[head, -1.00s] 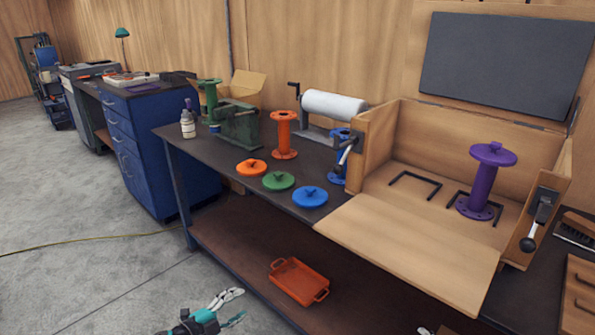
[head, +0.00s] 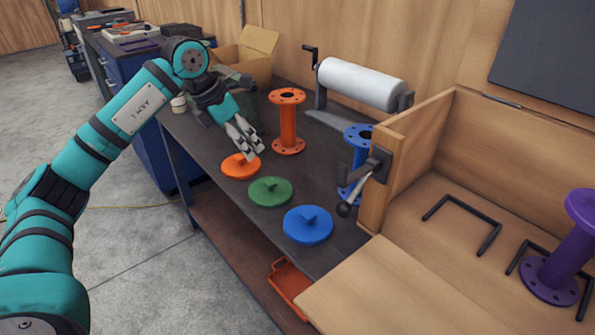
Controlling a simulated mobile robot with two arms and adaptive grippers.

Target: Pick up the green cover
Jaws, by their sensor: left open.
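The green cover (head: 270,192) is a flat round disc with a small raised knob, lying on the dark workbench in the head view. It lies between the orange cover (head: 240,167) and the blue cover (head: 308,226). My left gripper (head: 247,151) is open, its fingers pointing down at the orange cover, up and to the left of the green cover. I cannot tell if the fingertips touch the orange cover. No gripper is around the green cover. My right gripper is out of view.
An orange flanged pipe (head: 287,122) and a blue one (head: 356,160) stand behind the covers. A wooden box (head: 420,165) with a lever, holding a purple pipe (head: 565,250), is at right. A white roll (head: 360,84) stands behind. An orange tray (head: 289,287) sits on the lower shelf.

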